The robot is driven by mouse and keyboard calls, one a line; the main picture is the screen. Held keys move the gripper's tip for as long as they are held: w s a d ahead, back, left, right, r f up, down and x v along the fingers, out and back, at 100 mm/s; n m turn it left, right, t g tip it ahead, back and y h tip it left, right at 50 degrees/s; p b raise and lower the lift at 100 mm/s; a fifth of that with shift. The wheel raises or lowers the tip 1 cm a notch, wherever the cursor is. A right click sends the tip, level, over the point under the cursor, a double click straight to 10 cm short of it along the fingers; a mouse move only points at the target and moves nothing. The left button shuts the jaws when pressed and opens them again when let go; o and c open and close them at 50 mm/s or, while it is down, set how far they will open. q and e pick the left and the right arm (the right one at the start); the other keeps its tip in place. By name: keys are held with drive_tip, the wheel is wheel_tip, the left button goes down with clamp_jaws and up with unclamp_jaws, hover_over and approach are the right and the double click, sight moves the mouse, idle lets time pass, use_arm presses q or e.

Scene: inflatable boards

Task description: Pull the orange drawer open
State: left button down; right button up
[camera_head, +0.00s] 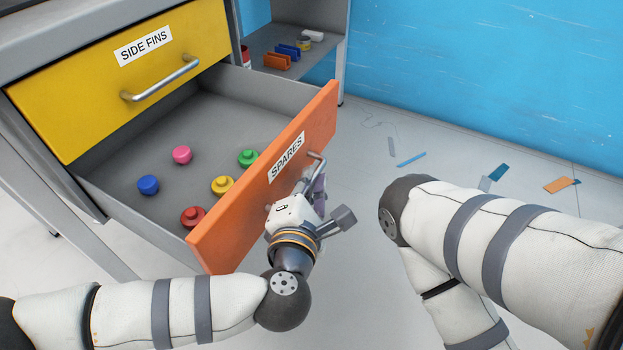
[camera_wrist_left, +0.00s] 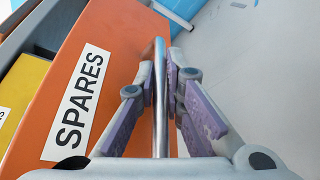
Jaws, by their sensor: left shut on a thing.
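The orange drawer (camera_head: 228,237), labelled SPARES, stands well out from the cabinet in the head view, with its grey inside showing. Its front also fills the left of the left wrist view (camera_wrist_left: 112,32). Its metal bar handle (camera_wrist_left: 160,85) runs between the fingers of my left gripper (camera_wrist_left: 168,85). My left gripper (camera_head: 314,190) is shut on the handle, in front of the drawer face. My right arm reaches in at the right of the head view, but its gripper is out of the frame.
Several coloured plugs, including a blue one (camera_head: 148,185) and a red one (camera_head: 193,217), lie in the drawer. The yellow SIDE FINS drawer (camera_head: 75,117) above is shut. A shelf (camera_head: 310,62) with small parts stands behind. Scraps (camera_head: 560,184) lie on the floor at right.

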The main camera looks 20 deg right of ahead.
use_arm(q)
drive_tip(key=shift+s+d, duration=0.2)
drive_tip(key=shift+s, duration=0.1)
use_arm(e)
drive_tip(key=shift+s+d, duration=0.25)
drive_tip(key=shift+s, duration=0.05)
use_arm(q)
drive_tip(key=c, duration=1.7)
unclamp_jaws()
drive_tip(key=v, duration=1.2)
